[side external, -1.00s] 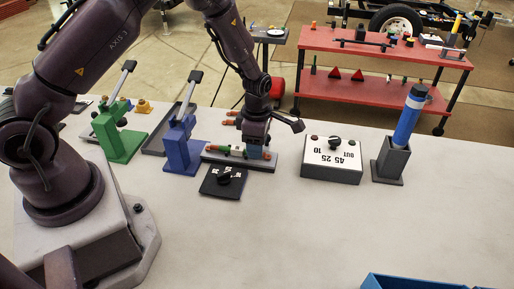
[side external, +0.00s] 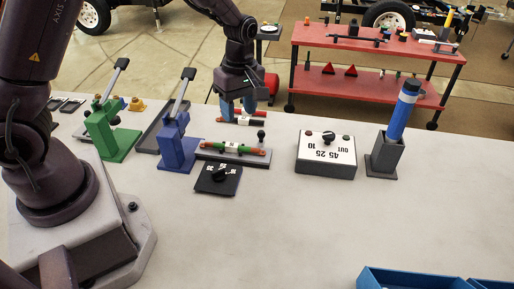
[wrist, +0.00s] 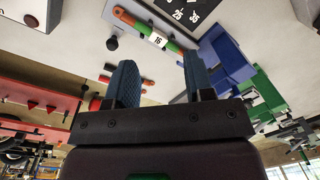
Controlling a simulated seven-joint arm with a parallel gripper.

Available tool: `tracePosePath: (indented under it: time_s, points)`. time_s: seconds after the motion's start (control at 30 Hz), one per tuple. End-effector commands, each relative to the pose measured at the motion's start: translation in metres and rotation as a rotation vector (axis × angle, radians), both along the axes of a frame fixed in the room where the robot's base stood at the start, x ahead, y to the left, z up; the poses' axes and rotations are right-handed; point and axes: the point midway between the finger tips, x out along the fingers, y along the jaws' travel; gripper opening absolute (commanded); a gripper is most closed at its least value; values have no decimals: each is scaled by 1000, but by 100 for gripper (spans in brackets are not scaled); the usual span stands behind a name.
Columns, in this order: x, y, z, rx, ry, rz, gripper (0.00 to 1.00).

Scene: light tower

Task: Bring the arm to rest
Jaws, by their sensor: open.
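My gripper (side external: 239,108) is raised above the back part of the table, behind the grey fixture (side external: 259,161). Its blue fingers stand apart in the wrist view (wrist: 160,85), with nothing held between them. A green tube with orange-red ends and a white label (side external: 233,148) lies on the grey fixture, below and apart from the fingers. The tube also shows in the wrist view (wrist: 148,30), with "16" on its label.
A blue lever press (side external: 174,145) and a green one (side external: 110,135) stand left. A black dial plate (side external: 218,178) lies in front. A white dial box (side external: 325,155) and a grey holder (side external: 385,158) with a blue cylinder (side external: 403,112) stand right.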

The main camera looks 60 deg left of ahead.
Motion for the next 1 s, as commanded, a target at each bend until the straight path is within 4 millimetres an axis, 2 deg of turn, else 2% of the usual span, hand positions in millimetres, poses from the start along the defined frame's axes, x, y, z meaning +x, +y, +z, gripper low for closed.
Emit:
tracePosePath:
  time_s: [0.03,0.2,0.4,0.5,0.6,0.7,0.83,1.0]
  points:
    - [-10,-5,15,-23,-15,-154,48]
    - [-50,-19,68,-69,-98,-713,48]
    - [-101,-30,120,-15,-215,-1238,48]
    - [-126,-33,139,53,-266,-1431,48]
    - [-147,-34,154,139,-311,-1557,48]
    - [-163,-35,167,220,-356,-1596,48]
    - [-174,-35,180,299,-412,-1593,48]
    - [-177,-34,190,344,-450,-1581,48]
